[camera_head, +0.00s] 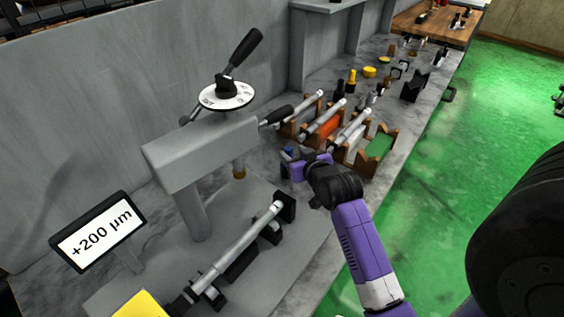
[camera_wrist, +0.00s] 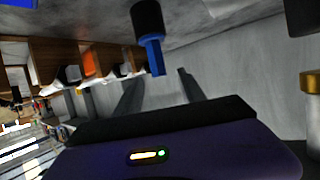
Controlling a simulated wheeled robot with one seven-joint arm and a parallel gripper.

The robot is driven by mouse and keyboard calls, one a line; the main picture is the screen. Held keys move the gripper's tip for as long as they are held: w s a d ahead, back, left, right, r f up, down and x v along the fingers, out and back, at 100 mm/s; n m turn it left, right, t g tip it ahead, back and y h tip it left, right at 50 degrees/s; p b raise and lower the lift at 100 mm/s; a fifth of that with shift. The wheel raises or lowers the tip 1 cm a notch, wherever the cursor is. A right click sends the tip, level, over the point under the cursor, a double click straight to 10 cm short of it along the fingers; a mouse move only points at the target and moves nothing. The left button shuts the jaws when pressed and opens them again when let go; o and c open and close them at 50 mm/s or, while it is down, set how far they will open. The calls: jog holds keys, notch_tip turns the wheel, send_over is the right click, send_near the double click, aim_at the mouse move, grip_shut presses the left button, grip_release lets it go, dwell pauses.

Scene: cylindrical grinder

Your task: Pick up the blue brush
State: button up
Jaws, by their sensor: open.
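The blue brush is most likely the blue-and-black piece (camera_wrist: 152,50) in the wrist view, with a thick black round end and a narrow blue end. The blue end points toward the gap between the fingers of my gripper (camera_wrist: 161,78). In the head view my gripper (camera_head: 288,172) is low over the grey bench, left of the wooden holders. A small blue spot (camera_head: 287,153) shows just beyond it, largely hidden by my gripper.
Wooden holders (camera_head: 381,150) with metal rods and an orange block stand right of my gripper. The grey grinder (camera_head: 200,150) with a dial and lever is on the left. A metal rod (camera_head: 235,250) lies in its fixture nearby. Small bottles and parts line the bench behind.

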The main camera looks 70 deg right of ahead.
jog(key=shift+f+p+x, duration=0.15)
jog(key=shift+p+x, duration=0.1)
jog(key=shift+x, duration=1.7)
jog(key=shift+f+p+x, duration=0.1)
jog(key=shift+p+x, duration=0.1)
jog(key=shift+x, duration=1.8)
jog(key=shift+s+a, duration=0.1)
jog(key=shift+s, duration=0.05)
grip_shut()
